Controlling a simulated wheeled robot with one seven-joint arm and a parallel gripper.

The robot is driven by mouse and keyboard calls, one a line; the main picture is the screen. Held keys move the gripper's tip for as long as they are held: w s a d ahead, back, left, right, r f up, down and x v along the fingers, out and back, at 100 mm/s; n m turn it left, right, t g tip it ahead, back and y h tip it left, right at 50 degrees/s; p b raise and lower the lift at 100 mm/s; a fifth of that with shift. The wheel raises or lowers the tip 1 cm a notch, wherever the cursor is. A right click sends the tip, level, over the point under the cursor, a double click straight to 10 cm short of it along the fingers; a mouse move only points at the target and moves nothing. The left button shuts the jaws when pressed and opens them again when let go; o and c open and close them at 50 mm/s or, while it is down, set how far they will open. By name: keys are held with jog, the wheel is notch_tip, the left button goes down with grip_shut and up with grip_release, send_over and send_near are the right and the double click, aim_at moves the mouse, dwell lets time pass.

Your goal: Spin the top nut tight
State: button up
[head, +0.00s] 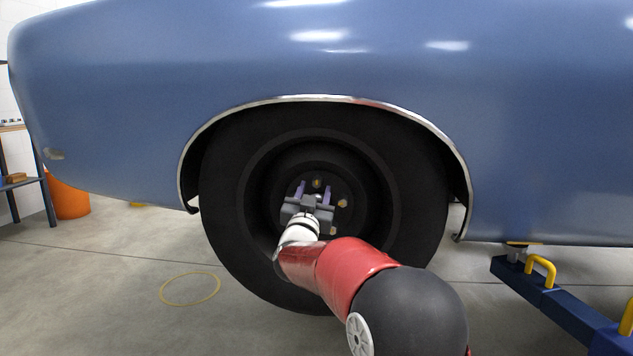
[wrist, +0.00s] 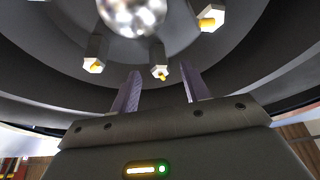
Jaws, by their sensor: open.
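The top nut (head: 317,183) shows as a small brass-coloured spot high on the black wheel hub in the head view. In the wrist view a grey nut with a brass stud tip (wrist: 160,72) lies between my fingertips, apparently the same one. My gripper (head: 313,185) is open in front of the hub, one finger to each side of that nut. Gaps show between the nut and both fingers in the wrist view (wrist: 159,69). I cannot tell how deep the fingers reach along it. My gripper body hides the hub's centre in the head view.
Another nut (head: 342,203) sits at the right of the hub. A chrome hub dome (wrist: 132,12) is close by in the wrist view. The tyre (head: 225,190) and blue car body (head: 540,120) surround the hub. A blue lift arm (head: 560,305) stands at lower right.

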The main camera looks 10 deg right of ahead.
aim_at(316, 186)
jog(key=x, duration=0.4)
jog(key=c, duration=1)
